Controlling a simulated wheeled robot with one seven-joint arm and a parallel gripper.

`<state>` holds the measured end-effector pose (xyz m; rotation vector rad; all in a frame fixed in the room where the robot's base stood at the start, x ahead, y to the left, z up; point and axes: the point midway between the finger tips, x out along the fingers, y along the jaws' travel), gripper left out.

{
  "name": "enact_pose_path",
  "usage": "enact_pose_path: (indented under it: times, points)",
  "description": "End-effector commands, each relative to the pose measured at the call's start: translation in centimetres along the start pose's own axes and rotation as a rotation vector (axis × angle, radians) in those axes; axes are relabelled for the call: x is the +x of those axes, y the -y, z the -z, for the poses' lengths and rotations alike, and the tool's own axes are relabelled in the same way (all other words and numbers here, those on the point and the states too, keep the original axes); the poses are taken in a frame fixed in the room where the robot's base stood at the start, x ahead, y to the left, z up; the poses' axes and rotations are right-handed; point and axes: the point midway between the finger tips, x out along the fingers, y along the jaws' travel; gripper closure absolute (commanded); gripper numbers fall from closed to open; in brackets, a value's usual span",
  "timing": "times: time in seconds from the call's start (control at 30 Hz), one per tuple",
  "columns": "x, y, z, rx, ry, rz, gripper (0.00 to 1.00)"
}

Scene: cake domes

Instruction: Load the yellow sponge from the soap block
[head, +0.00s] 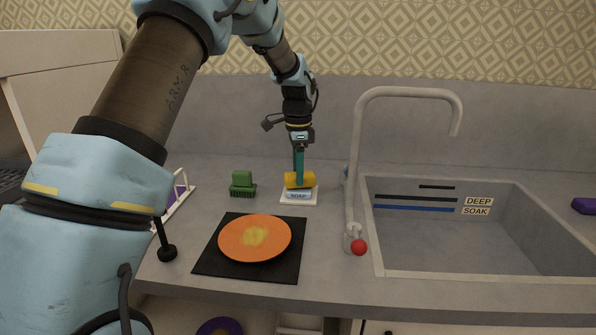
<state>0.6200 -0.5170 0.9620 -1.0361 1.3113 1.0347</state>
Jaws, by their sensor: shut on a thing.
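The yellow sponge (291,181) is at the middle of the counter, directly above the blue soap block (299,196) marked "SOAP". My gripper (299,176) points straight down and is shut on the yellow sponge. The sponge appears to touch or nearly touch the top of the soap block; I cannot tell which. The soap block sits on a small white tray (288,201). The gripper's fingers hide part of the sponge.
An orange plate (232,244) with a yellow smear (255,237) lies on a black mat (287,268) in front. A green brush (242,184) stands to the left. The faucet (355,150) and sink (455,245) are to the right. A purple object (584,206) is at the far right.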

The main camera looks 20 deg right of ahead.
Motion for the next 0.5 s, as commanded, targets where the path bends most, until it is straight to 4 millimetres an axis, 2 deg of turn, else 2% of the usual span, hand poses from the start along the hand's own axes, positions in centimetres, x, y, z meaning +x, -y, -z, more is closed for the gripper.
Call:
enact_pose_path:
  times: [0.5]
  points:
    - [0.66, 0.01, -0.01, 0.000, 0.000, 0.000, 0.83]
